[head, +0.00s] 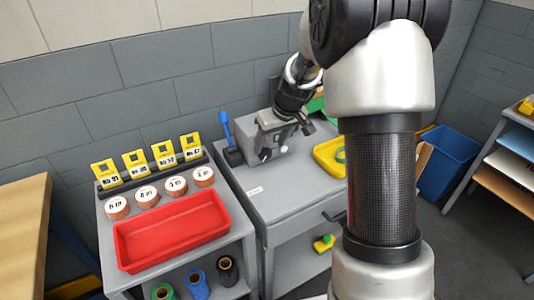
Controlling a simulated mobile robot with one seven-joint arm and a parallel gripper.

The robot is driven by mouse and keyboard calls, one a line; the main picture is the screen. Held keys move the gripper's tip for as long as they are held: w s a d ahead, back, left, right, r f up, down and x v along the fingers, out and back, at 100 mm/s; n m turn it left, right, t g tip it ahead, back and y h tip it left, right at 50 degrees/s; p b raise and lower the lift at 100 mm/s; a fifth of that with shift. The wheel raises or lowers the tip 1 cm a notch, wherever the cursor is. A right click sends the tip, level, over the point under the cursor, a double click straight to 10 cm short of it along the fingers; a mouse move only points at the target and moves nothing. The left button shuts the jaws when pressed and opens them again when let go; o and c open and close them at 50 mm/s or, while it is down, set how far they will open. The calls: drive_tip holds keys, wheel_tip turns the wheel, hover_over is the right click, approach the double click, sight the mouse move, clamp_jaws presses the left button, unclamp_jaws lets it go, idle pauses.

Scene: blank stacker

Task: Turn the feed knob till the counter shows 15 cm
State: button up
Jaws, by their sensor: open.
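A grey machine box (264,135) stands on the grey cabinet at the centre. A small dark knob (265,154) shows low on its front; I cannot tell for sure that it is the feed knob. A small greenish patch (277,136) on the front may be the counter, but no digits are readable. My gripper (291,124) is open at the top right of the box, over its front. It hides part of the machine. I cannot tell whether it touches anything there.
A blue-handled lever (226,128) stands left of the machine. A yellow tray (330,158) lies right of it. A red tray (172,258), several labelled rolls (146,194) and yellow cards (134,160) fill the left table. A blue bin (449,165) stands at right. The cabinet's front top is mostly clear.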

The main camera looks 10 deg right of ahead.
sight(267, 152)
drive_tip(key=x, duration=0.5)
drive_tip(key=c, duration=1)
drive_tip(key=shift+b, duration=0.3)
drive_tip(key=shift+c, duration=0.2)
drive_tip(key=shift+f, duration=0.1)
